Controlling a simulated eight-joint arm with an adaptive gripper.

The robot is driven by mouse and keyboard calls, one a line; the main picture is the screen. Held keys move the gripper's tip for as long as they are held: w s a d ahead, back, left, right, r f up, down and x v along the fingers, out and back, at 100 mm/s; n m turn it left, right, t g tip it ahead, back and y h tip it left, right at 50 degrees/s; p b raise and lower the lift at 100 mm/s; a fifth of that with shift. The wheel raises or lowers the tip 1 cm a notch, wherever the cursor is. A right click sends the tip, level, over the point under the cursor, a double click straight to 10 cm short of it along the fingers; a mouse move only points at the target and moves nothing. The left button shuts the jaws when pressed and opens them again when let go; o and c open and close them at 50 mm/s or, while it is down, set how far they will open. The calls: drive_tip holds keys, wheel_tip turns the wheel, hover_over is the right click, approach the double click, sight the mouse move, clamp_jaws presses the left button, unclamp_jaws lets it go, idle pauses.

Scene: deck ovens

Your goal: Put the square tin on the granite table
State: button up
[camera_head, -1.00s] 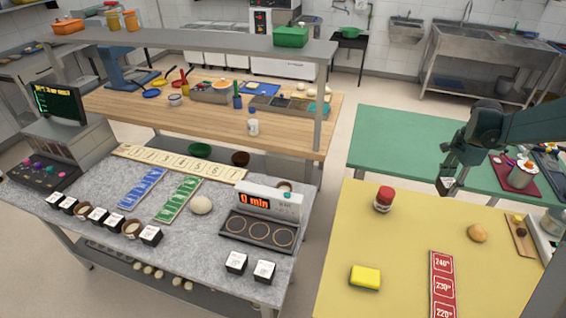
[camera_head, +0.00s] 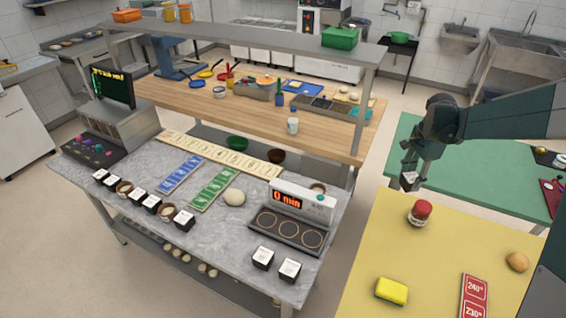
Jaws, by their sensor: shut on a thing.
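The granite table (camera_head: 205,233) is the grey speckled surface at the left and centre. My gripper (camera_head: 409,178) hangs at the right, over the near left corner of the green table and just beyond the yellow table. It is shut on a small dark thing with a pale face, which I take to be the square tin (camera_head: 410,181); the fingers partly hide it. It is held to the right of the granite table, apart from it.
The granite table bears black cubes (camera_head: 263,257), a dough ball (camera_head: 234,197), coloured strips, a timer unit (camera_head: 301,204) and a hob plate (camera_head: 287,231). A red-lidded jar (camera_head: 420,212) stands on the yellow table (camera_head: 385,250). A shelf post (camera_head: 363,110) rises behind. Bare granite shows at the front middle.

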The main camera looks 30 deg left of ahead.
drive_tip(key=s+a+n, duration=0.2)
drive_tip(key=s+a, duration=0.3)
drive_tip(key=a, duration=0.7)
drive_tip(key=s+a+n, duration=0.2)
drive_tip(key=s+a, duration=0.2)
drive_tip(key=a, duration=0.9)
drive_tip(key=s+a+n, duration=0.1)
drive_tip(key=s+a, duration=0.4)
drive_tip(key=a, duration=0.8)
drive_tip(key=shift+s+n, duration=0.3)
drive_tip(key=shift+n, duration=0.1)
drive_tip(key=s+a+n, duration=0.5)
drive_tip(key=s+a, duration=2.2)
drive_tip(key=s, duration=0.3)
drive_tip(key=shift+w+d+f+p, duration=0.15)
drive_tip(key=shift+f, duration=1.1)
drive_tip(key=shift+w+d+f+p, duration=0.15)
drive_tip(key=shift+f, duration=1.1)
drive_tip(key=shift+f, duration=0.1)
drive_tip(key=shift+f, duration=3.05)
